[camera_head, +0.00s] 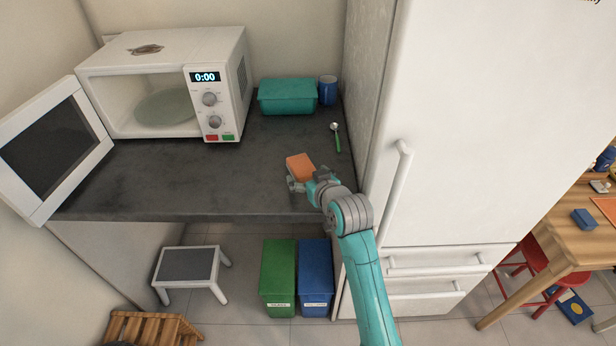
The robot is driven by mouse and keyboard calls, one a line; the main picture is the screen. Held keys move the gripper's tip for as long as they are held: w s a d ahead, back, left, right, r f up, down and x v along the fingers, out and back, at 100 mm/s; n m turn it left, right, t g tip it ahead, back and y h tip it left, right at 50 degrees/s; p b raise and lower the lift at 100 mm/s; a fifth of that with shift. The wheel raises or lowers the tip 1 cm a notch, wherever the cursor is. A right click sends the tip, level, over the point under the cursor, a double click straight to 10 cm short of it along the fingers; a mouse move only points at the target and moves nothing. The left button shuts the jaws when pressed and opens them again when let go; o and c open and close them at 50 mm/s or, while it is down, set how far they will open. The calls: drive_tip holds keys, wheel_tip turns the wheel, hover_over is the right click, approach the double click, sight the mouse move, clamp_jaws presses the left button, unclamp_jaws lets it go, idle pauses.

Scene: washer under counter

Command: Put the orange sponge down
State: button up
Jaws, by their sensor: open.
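The orange sponge (299,167) is on or just above the dark counter (205,180), right of its middle; I cannot tell whether it touches the surface. My gripper (302,181) is at the sponge's near right side. Its fingers are open, with one finger in front of the sponge and the other to its right. The wrist hides part of the counter's front right edge.
A white microwave (225,75) with its door (60,150) wide open stands at the left. A teal container (287,97), a blue mug (327,90) and a green-handled spoon (337,138) are behind. The fridge (450,120) bounds the right. The counter's middle is clear.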

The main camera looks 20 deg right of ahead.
drive_tip(key=a+v, duration=0.1)
drive_tip(key=v, duration=1)
drive_tip(key=shift+s+d+r, duration=0.2)
drive_tip(key=shift+s+d, duration=0.15)
drive_tip(key=shift+d, duration=0.15)
drive_tip(key=shift+f, duration=0.1)
drive_tip(key=s+f+m+h, duration=0.1)
drive_tip(key=s+f, duration=0.5)
drive_tip(key=s, duration=0.3)
drive_tip(key=s+f, duration=0.7)
drive_tip(key=s, duration=0.3)
drive_tip(key=s+r, duration=0.1)
drive_tip(key=s, duration=1)
drive_tip(key=s+a+r+t, duration=0.1)
drive_tip(key=s+r, duration=0.1)
drive_tip(key=s, duration=1)
drive_tip(key=shift+s+a+r, duration=0.2)
drive_tip(key=shift+s+a, duration=0.1)
drive_tip(key=shift+a, duration=0.05)
drive_tip(key=shift+o, duration=0.5)
drive_tip(key=shift+w, duration=0.15)
